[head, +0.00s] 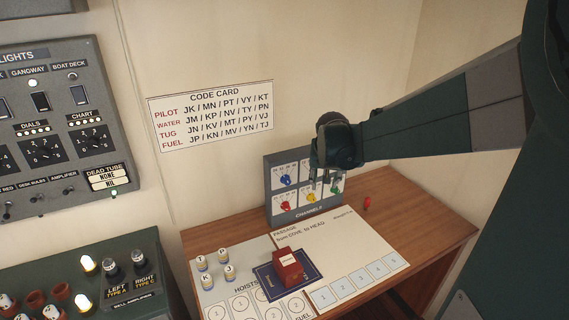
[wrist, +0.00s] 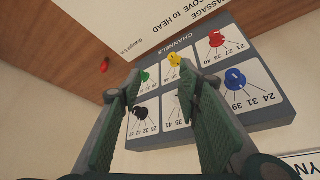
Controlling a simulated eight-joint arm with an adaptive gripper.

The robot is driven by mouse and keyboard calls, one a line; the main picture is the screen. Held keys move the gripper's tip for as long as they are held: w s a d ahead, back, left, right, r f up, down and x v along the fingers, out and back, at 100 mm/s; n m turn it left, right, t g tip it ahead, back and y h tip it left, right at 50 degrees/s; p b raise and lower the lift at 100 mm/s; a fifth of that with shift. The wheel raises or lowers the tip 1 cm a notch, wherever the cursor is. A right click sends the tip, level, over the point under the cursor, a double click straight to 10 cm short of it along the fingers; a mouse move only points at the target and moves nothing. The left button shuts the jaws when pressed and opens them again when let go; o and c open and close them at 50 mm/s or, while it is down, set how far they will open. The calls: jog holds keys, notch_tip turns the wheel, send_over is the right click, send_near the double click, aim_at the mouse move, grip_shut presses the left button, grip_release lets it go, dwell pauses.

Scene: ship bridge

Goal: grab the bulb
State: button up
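Several bulb-shaped pieces stand on the dark green amplifier box at lower left in the head view: a glowing white one (head: 88,264), another glowing one (head: 84,302), and unlit ones by the type labels (head: 138,257). A small red piece (head: 367,202) lies on the desk right of the channels board; it also shows in the wrist view (wrist: 104,66), and I cannot tell what it is. My gripper (head: 324,178) is in front of the channels board, its fingers apart with nothing held between them (wrist: 160,78).
The channels board (head: 270,188) with coloured knobs stands at the back of the wooden desk (head: 420,215). A red box (head: 287,268), several lettered pegs (head: 206,278) and a white chart (head: 345,245) are nearer. A switch panel (head: 75,60) is on the left wall. The desk's right side is clear.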

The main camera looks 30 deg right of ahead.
jog(key=w+d+f+m+g, duration=0.15)
jog(key=d+f, duration=0.25)
jog(key=d, duration=0.4)
jog(key=w+d+f+m, duration=0.1)
jog(key=w+d+f, duration=0.2)
jog(key=d+f, duration=0.3)
jog(key=m, duration=0.3)
send_over(368, 199)
jog(key=s+a, duration=0.1)
jog(key=a, duration=0.1)
jog(key=shift+n+g+h, duration=0.25)
jog(key=shift+g+h, duration=0.15)
jog(key=shift+g, duration=0.05)
notch_tip(368, 199, down, 8)
jog(key=shift+s+f, duration=0.1)
jog(key=shift+x, duration=1.25)
jog(key=shift+f, duration=0.15)
jog(key=shift+w+b+x, duration=0.2)
jog(key=shift+b+x, duration=0.1)
jog(key=shift+x, duration=2.15)
jog(key=shift+c, duration=0.2)
